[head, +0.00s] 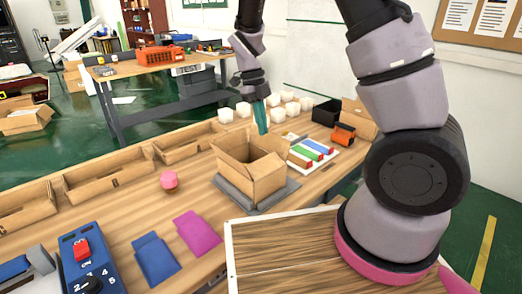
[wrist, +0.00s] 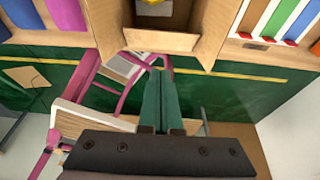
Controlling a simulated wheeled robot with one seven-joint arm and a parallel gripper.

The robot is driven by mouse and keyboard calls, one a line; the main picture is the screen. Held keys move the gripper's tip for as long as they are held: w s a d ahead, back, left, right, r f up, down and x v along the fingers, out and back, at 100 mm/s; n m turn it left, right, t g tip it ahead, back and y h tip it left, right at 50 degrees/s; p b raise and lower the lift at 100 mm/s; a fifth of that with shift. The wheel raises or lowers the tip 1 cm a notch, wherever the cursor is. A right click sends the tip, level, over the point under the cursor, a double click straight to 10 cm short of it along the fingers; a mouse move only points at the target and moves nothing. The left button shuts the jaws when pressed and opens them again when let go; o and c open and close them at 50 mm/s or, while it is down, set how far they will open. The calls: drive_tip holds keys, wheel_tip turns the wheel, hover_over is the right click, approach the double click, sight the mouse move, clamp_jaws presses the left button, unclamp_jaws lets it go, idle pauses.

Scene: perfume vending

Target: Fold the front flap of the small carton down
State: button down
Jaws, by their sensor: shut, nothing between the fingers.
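The small carton (head: 262,182) stands open-topped on a grey pad on the table, with its flaps raised or spread. In the wrist view its front flap (wrist: 160,41) shows as a tan strip at the near edge of the opening, between two side flaps. Something yellow (wrist: 155,2) lies inside, mostly cut off by the frame. My gripper (head: 261,118) has teal fingers pointing down above the carton in the head view. In the wrist view the fingers (wrist: 155,92) are together and empty, apart from the front flap on its near side.
A tray of coloured bars (head: 312,152) and an orange device (head: 343,134) stand to the carton's right. White cubes (head: 285,97) stand behind. Blue and magenta pouches (head: 199,231) and a pink round object (head: 169,180) lie left.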

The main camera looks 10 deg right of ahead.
hover_over(262, 160)
drive_tip(key=s+d, duration=0.1)
drive_tip(key=x, duration=0.3)
drive_tip(key=w+x, duration=0.1)
drive_tip(key=x, duration=0.1)
drive_tip(key=shift+a+f, duration=0.35)
drive_tip(key=shift+f, duration=0.05)
drive_tip(key=shift+w+a+f, duration=0.2)
drive_tip(key=shift+w+f, duration=0.1)
drive_tip(key=shift+f, duration=0.2)
drive_tip(key=shift+w+a+f, duration=0.2)
drive_tip(key=shift+w+f, duration=0.1)
drive_tip(key=shift+f, duration=0.2)
drive_tip(key=shift+w+a+f, duration=0.25)
drive_tip(key=shift+f, duration=0.3)
drive_tip(key=shift+w+a+f+g+h, duration=0.15)
drive_tip(key=shift+w+f+g+h, duration=0.15)
drive_tip(key=shift+g+h, duration=0.15)
drive_tip(key=shift+w+a+f+g+h, duration=0.25)
drive_tip(key=shift+w+f+g, duration=0.15)
drive_tip(key=shift+f, duration=0.25)
drive_tip(key=shift+w+a+f+g+h, duration=0.1)
drive_tip(key=shift+w+a+f+g, duration=0.2)
drive_tip(key=shift+f, duration=0.35)
drive_tip(key=shift+w, duration=0.1)
